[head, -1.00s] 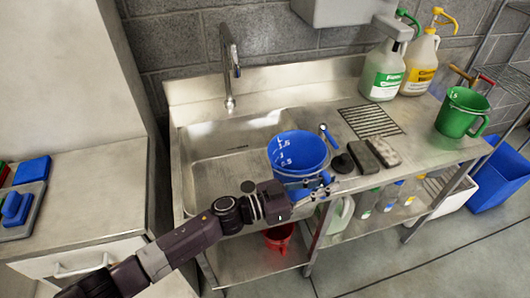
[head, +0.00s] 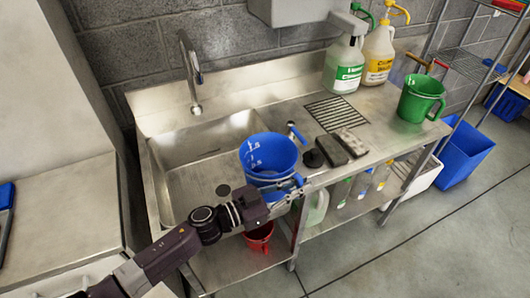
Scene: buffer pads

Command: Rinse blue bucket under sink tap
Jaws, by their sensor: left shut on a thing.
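The blue bucket (head: 268,152) is upright over the right front part of the sink basin, its open top facing up. White markings show on its inner wall. My left gripper (head: 292,190) is at the bucket's front side, near the sink's front edge, shut on the bucket; the exact grip point is small in view. The metal sink (head: 185,160) has a drain visible left of the bucket. The tap (head: 192,75) stands at the back of the sink, its spout behind and left of the bucket. No water shows. My right gripper is not in view.
Right of the bucket are a dark scrub block (head: 331,150), a drain grate (head: 330,112) and a green bucket (head: 420,99). A red bucket (head: 258,238) sits on the lower shelf. The basin's left part is empty.

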